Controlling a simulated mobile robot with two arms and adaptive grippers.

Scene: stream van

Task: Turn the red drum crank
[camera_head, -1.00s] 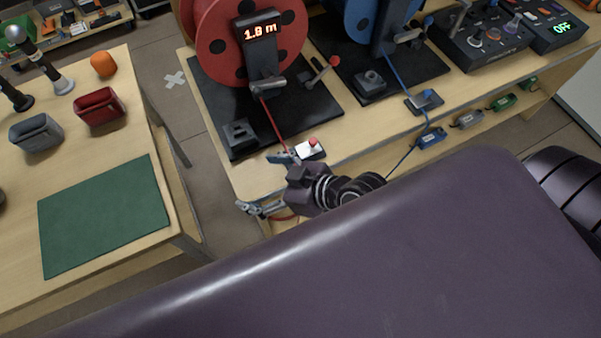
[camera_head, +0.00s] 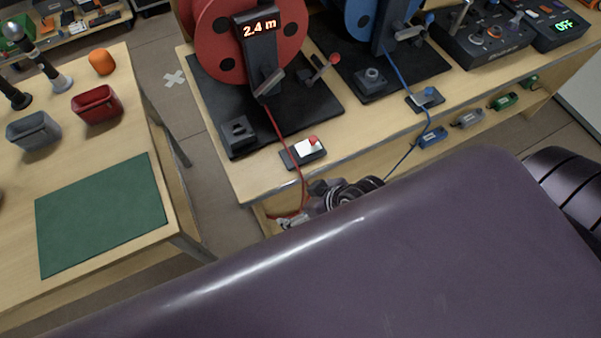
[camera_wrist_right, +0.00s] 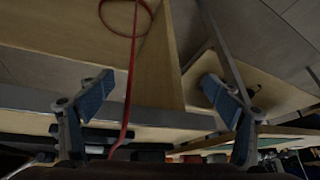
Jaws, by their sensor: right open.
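The red drum (camera_head: 220,42) stands at the back of the bench, with a display (camera_head: 260,29) reading 2.4 m. A red-knobbed crank-like lever (camera_head: 322,68) stands on the black base to its right. A red cable (camera_head: 287,140) runs from the drum's front over the bench edge. My right gripper (camera_head: 292,218) is low in front of that edge, well away from the lever and partly hidden by my purple body. In the right wrist view the gripper (camera_wrist_right: 158,92) is open, with the red cable (camera_wrist_right: 129,100) passing between its spread fingers in the picture. My left gripper is not in view.
A blue drum (camera_head: 362,18) stands right of the red one. A side table at left carries a green mat (camera_head: 100,215), a red bin (camera_head: 97,107) and a grey bin (camera_head: 34,131).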

